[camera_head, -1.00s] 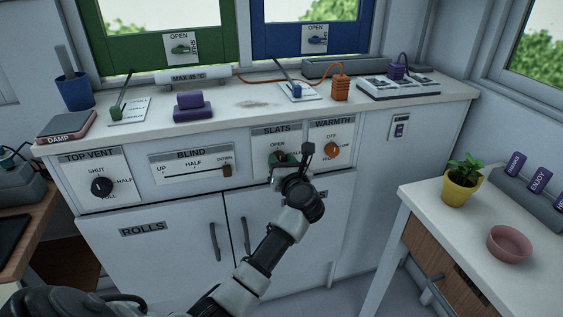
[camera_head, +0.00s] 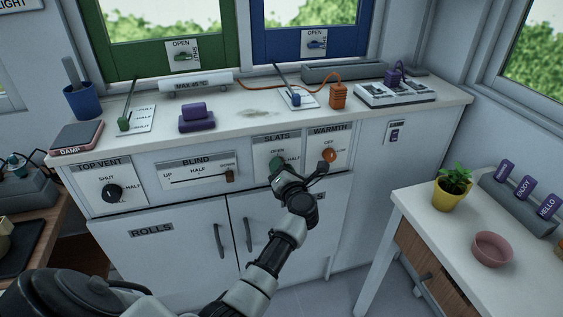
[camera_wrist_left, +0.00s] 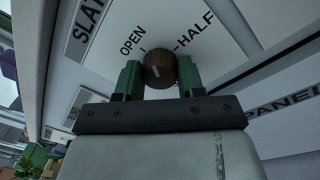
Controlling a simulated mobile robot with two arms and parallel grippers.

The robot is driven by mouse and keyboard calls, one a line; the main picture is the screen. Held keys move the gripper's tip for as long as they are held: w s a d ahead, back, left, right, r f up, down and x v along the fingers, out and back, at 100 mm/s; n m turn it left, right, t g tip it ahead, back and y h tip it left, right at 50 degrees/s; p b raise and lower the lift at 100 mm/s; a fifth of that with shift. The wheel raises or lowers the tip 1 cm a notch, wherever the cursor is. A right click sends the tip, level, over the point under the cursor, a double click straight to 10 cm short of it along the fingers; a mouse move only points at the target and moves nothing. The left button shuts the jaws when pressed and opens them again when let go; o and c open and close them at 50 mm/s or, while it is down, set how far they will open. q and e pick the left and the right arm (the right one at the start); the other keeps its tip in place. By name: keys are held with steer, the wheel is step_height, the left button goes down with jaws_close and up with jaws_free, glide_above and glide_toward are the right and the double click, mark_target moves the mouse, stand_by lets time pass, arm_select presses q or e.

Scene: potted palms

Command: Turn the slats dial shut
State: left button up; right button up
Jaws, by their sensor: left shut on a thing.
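The slats dial shows in the left wrist view as a round brown knob (camera_wrist_left: 159,69) with a short pale mark on its face. OPEN and HALF are printed on the plate around it; I cannot see a SHUT label there. The mark seems to lie nearer the OPEN side. My left gripper (camera_wrist_left: 160,76) has its two green fingers on either side of the knob, shut on it. In the head view my left gripper (camera_head: 280,172) is at the SLATS plate (camera_head: 277,139) on the cabinet front and covers most of the dial.
The orange warmth dial (camera_head: 328,155) is close on the right of my gripper. The blind slider (camera_head: 230,175) and black top vent dial (camera_head: 112,192) are to the left. Cabinet handles (camera_head: 248,235) stick out below. A side table (camera_head: 440,225) stands at right.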

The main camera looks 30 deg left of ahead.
arm_select(q)
steer(key=shift+s+a+f+m+t+h+p, duration=0.1)
steer(key=shift+m+t+h+p, duration=0.25)
steer(key=shift+m+p, duration=5.55)
steer(key=shift+s+f+m+t+h+p, duration=0.2)
steer(key=shift+m+p, duration=2.4)
steer(key=shift+m, duration=6.6)
steer(key=shift+w+m, duration=0.1)
steer(key=shift+m, duration=0.2)
steer(key=o, duration=0.9)
steer(key=shift+r, duration=0.1)
